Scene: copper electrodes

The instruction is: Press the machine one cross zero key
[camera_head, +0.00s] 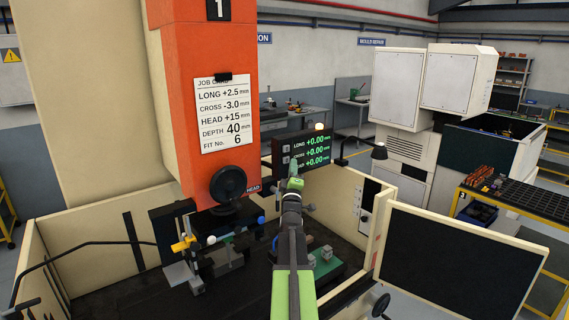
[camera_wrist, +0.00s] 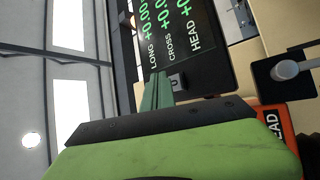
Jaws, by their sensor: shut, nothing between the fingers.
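The readout (camera_head: 308,148) of machine one is a dark panel with green LONG, CROSS and HEAD rows, all reading +0.00. Small grey keys (camera_head: 286,149) show at its left edge. In the wrist view the readout (camera_wrist: 205,60) appears turned on its side. A grey key marked 0 (camera_wrist: 177,82) lies in line with the CROSS label. My gripper (camera_head: 294,168) is shut and empty, its green fingers in front of the panel's lower left. In the wrist view the fingertips (camera_wrist: 155,78) are beside that key, by the LONG label, covering part of the panel. Contact cannot be told.
The orange machine head (camera_head: 205,100) with a job card (camera_head: 223,114) stands left of the readout. A black knob (camera_head: 228,184) juts from it. The machine's tank wall (camera_head: 340,190) lies below.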

